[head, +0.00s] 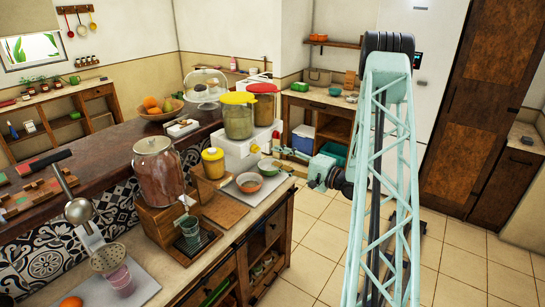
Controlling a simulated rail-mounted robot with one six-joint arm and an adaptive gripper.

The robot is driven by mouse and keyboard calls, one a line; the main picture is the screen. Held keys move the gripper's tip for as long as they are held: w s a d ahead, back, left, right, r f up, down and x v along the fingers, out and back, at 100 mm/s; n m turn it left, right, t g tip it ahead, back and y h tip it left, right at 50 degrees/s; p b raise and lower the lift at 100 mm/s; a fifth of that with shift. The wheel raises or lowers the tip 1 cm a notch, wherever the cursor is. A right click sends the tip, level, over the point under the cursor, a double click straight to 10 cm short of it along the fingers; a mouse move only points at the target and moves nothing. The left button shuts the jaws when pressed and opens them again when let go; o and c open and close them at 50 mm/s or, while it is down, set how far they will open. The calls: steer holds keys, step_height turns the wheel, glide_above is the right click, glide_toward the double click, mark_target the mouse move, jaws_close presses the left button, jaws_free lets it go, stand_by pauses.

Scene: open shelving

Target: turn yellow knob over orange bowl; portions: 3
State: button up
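A dispenser with a yellow lid (238,98) and a clear container stands on a white base on the counter. A small yellow knob (255,148) shows on the front of the base. The orange bowl (249,183) sits upright on a grey mat in front of the dispenser; its inside looks brownish, but I cannot tell its contents. A pale green bowl (269,167) is just behind it, close to the base. My gripper (289,153) is at the right end of the dispenser base, near the knobs. Its fingers are too small to tell whether they are open or touching anything.
A second dispenser with a red lid (262,88) adjoins the yellow one, with a red knob (276,135) on its front. A yellow-lidded jar (213,163) and a large glass drink dispenser (158,170) stand to the left. The floor (310,225) right of the counter is clear.

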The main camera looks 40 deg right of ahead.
steer(key=shift+s+d, duration=0.1)
steer(key=shift+s, duration=0.65)
stand_by(0.7)
